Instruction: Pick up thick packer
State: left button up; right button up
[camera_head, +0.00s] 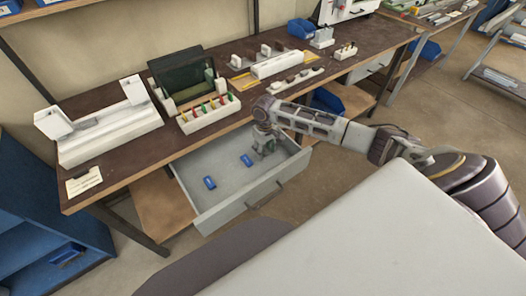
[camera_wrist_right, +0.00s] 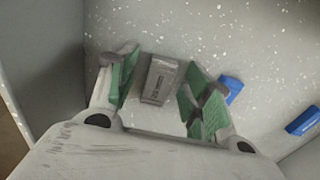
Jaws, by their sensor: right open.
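A grey block with printed marking, which looks like the thick packer (camera_wrist_right: 159,82), lies on the speckled drawer floor in the right wrist view. My right gripper (camera_wrist_right: 160,92) is open, with its green-padded fingers on either side of the block and visible gaps to it. In the head view my right gripper (camera_head: 264,148) reaches down into the open drawer (camera_head: 240,206) near its right end. I cannot make out the grey block there; the gripper seems to hide it. My left gripper is not in view.
Two blue blocks lie in the drawer, one (camera_head: 209,183) near the front left and one (camera_head: 246,160) closer to my gripper. The drawer walls surround the gripper. Above is the bench top (camera_head: 128,165) with a white clamp fixture (camera_head: 110,133) and a rack of coloured pieces (camera_head: 209,114).

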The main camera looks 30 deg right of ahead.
aim_at(265, 151)
jog(key=shift+c, duration=0.3)
jog(key=c, duration=0.8)
jog(key=shift+r, duration=0.1)
jog(key=shift+r+p, duration=0.35)
jog(key=shift+r, duration=4.6)
